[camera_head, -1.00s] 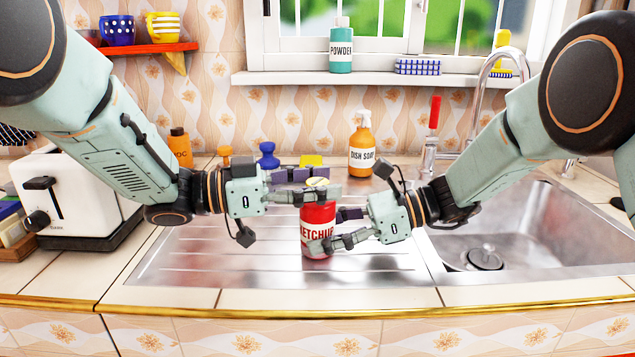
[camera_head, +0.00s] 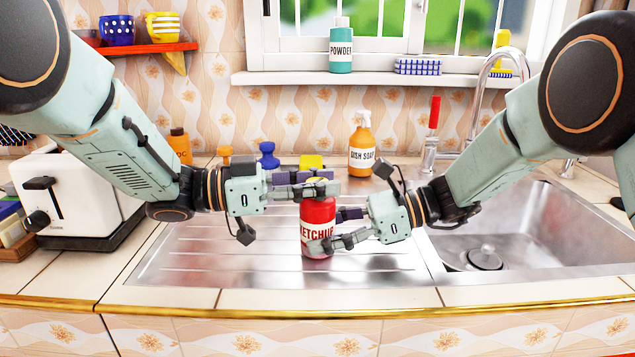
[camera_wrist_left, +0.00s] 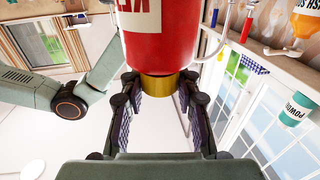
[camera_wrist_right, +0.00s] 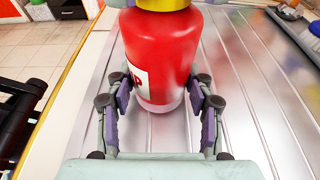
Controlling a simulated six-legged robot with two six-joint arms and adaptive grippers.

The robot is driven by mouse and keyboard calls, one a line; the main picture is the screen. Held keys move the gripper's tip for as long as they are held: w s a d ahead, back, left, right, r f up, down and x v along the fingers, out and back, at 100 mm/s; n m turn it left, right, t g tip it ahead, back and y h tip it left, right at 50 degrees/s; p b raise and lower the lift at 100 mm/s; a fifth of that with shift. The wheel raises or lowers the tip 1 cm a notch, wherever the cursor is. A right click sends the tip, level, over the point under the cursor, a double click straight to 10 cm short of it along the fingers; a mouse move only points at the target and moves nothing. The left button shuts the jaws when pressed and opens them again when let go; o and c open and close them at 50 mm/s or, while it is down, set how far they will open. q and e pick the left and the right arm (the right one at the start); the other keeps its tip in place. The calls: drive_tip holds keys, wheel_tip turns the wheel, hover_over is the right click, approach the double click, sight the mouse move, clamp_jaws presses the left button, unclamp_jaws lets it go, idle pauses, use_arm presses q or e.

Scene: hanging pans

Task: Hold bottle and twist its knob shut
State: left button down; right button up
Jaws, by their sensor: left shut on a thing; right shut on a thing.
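A red ketchup bottle (camera_head: 318,215) stands upright on the metal drainboard, its label facing front. My right gripper (camera_head: 333,241) is shut on the bottle's lower body from the right; the right wrist view shows the red body (camera_wrist_right: 165,60) between its fingers. The yellow knob (camera_wrist_left: 158,86) at the bottle's top shows in the left wrist view, between the fingers of my left gripper (camera_wrist_left: 157,98). In the head view my left gripper (camera_head: 318,187) is shut around the top of the bottle from the left and hides most of the knob.
A steel sink (camera_head: 530,235) lies at the right, with a tap (camera_head: 490,85). An orange dish soap bottle (camera_head: 362,148) stands behind. A blue stopper-like item (camera_head: 267,155) and a yellow item (camera_head: 312,162) are behind my left gripper. A white toaster (camera_head: 75,205) is at the left.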

use_arm(q)
drive_tip(key=m+g, duration=0.2)
drive_tip(key=g, duration=0.1)
drive_tip(key=m+g, duration=0.1)
drive_tip(key=g, duration=0.2)
drive_tip(key=shift+w+m, duration=0.15)
drive_tip(key=shift+m, duration=0.25)
drive_tip(key=shift+m+g+y, duration=0.5)
drive_tip(key=shift+m+g, duration=0.7)
drive_tip(key=shift+g, duration=0.4)
drive_tip(key=shift+m+g+y, duration=0.3)
drive_tip(key=shift+m+g, duration=0.1)
drive_tip(key=shift+g, duration=0.3)
drive_tip(key=c, duration=0.9)
unclamp_jaws()
drive_tip(key=shift+c, duration=0.2)
wheel_tip(320, 180, up, 10)
drive_tip(key=shift+r, duration=0.1)
